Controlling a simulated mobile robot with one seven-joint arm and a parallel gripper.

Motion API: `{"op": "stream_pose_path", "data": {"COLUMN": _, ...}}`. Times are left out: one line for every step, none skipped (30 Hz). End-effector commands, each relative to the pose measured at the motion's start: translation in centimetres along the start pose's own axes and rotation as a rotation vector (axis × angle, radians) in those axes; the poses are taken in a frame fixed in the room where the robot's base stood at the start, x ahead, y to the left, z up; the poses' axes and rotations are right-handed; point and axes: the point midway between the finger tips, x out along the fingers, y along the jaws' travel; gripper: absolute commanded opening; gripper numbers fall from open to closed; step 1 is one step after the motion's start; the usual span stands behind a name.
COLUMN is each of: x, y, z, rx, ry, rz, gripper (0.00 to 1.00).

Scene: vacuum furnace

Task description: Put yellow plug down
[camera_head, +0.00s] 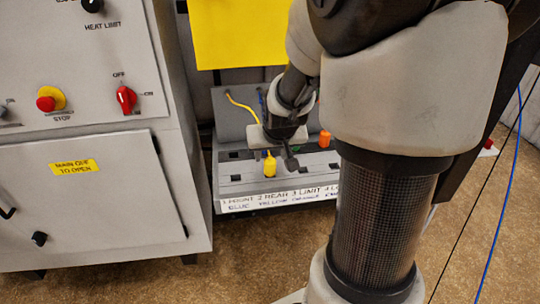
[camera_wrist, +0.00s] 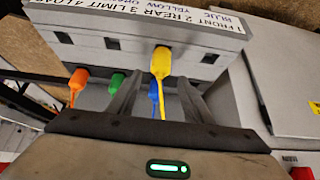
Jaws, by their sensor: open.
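The yellow plug (camera_head: 270,164) stands at the second slot from the left in the front row of the grey socket box (camera_head: 228,190). In the wrist view the yellow plug (camera_wrist: 161,62) is upright at that slot, with its yellow lead trailing toward me. I cannot tell how deep it sits. My gripper (camera_wrist: 160,80) is open, its two fingers apart on either side of the lead, with the plug just beyond the tips. In the head view my gripper (camera_head: 289,157) is just right of the plug, and its fingers are partly hidden.
Orange (camera_wrist: 78,80), green (camera_wrist: 116,83) and blue (camera_wrist: 154,92) plugs stand in the row behind. Three front slots look empty. A white label (camera_head: 280,198) runs along the box front. The furnace cabinet (camera_head: 85,210) stands to the left, and a yellow panel (camera_head: 240,35) is above.

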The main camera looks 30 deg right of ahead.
Motion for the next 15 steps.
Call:
{"op": "stream_pose_path", "data": {"x": -1.6, "y": 0.1, "z": -0.3, "rx": 0.000, "ry": 0.005, "rz": 0.002, "gripper": 0.46}}
{"op": "stream_pose_path", "data": {"x": -2.2, "y": 0.1, "z": -0.3, "rx": 0.001, "ry": 0.005, "rz": 0.002, "gripper": 0.46}}
{"op": "stream_pose_path", "data": {"x": -3.1, "y": 0.1, "z": -0.3, "rx": 0.000, "ry": 0.004, "rz": 0.002, "gripper": 0.46}}
{"op": "stream_pose_path", "data": {"x": -3.7, "y": 0.1, "z": -0.3, "rx": 0.000, "ry": 0.005, "rz": 0.002, "gripper": 0.46}}
{"op": "stream_pose_path", "data": {"x": -4.2, "y": 0.0, "z": -0.2, "rx": 0.001, "ry": 0.003, "rz": 0.001, "gripper": 0.46}}
{"op": "stream_pose_path", "data": {"x": -4.9, "y": 0.0, "z": -0.2, "rx": -0.001, "ry": 0.004, "rz": 0.001, "gripper": 0.46}}
{"op": "stream_pose_path", "data": {"x": -5.3, "y": 0.0, "z": -0.2, "rx": -0.001, "ry": 0.004, "rz": 0.001, "gripper": 0.46}}
{"op": "stream_pose_path", "data": {"x": -5.7, "y": 0.0, "z": -0.2, "rx": -0.001, "ry": 0.003, "rz": 0.001, "gripper": 0.46}}
{"op": "stream_pose_path", "data": {"x": -6.2, "y": 0.0, "z": -0.1, "rx": 0.000, "ry": 0.003, "rz": 0.001, "gripper": 0.46}}
{"op": "stream_pose_path", "data": {"x": -6.5, "y": 0.0, "z": -0.1, "rx": -0.001, "ry": 0.003, "rz": 0.001, "gripper": 0.46}}
{"op": "stream_pose_path", "data": {"x": -6.7, "y": 0.0, "z": -0.1, "rx": -0.001, "ry": 0.002, "rz": 0.001, "gripper": 0.46}}
{"op": "stream_pose_path", "data": {"x": -7.0, "y": 0.0, "z": 0.0, "rx": -0.002, "ry": 0.000, "rz": 0.001, "gripper": 0.46}}
{"op": "stream_pose_path", "data": {"x": -7.1, "y": 0.0, "z": 0.0, "rx": -0.002, "ry": 0.000, "rz": 0.001, "gripper": 0.46}}
{"op": "stream_pose_path", "data": {"x": -7.2, "y": 0.0, "z": 0.0, "rx": -0.001, "ry": 0.000, "rz": 0.001, "gripper": 0.46}}
{"op": "stream_pose_path", "data": {"x": -7.3, "y": 0.0, "z": 0.0, "rx": -0.001, "ry": 0.000, "rz": 0.000, "gripper": 0.46}}
